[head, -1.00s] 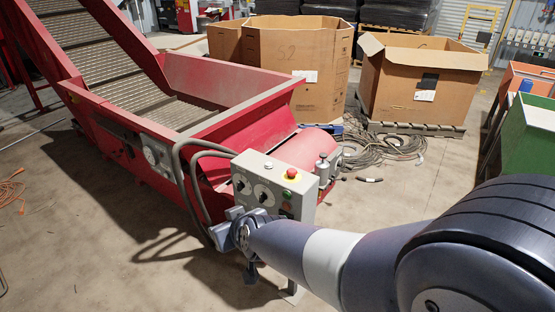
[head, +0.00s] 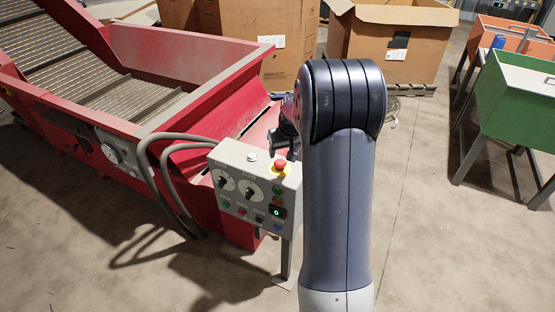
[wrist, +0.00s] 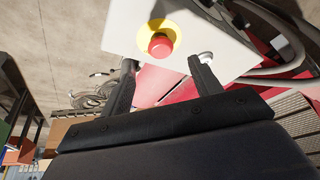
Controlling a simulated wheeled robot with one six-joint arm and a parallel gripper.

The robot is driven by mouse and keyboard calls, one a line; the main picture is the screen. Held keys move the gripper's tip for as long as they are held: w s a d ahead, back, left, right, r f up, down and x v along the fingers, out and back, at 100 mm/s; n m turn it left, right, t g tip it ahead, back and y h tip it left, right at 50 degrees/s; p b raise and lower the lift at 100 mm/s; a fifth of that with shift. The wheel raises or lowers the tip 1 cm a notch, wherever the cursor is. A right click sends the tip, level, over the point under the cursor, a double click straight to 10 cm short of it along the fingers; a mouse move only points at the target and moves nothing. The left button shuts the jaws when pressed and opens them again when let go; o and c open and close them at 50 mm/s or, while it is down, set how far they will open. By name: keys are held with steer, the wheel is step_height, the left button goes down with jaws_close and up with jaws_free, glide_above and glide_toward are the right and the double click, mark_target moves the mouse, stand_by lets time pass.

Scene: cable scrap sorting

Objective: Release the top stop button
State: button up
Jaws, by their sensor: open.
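The top stop button (head: 279,167) is a red mushroom head on a yellow disc. It sits on the top face of the grey control box (head: 232,184). In the wrist view the red button (wrist: 160,45) shows beyond and roughly between my fingertips. My gripper (wrist: 158,72) is open, with its two dark fingers apart and nothing between them. In the head view my gripper (head: 283,142) is partly hidden behind my arm, close above and behind the button. I cannot tell whether a finger touches the box.
A white button (head: 252,156) sits on the same top face, close to one fingertip in the wrist view. The red conveyor hopper (head: 190,90) stands behind and left. Cardboard boxes (head: 390,45) and a green bin (head: 516,95) are farther off. Floor at right is clear.

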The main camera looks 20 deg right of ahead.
mark_target(280, 162)
steer(key=x, duration=0.9)
steer(key=shift+a, duration=0.1)
steer(key=shift+c, duration=0.6)
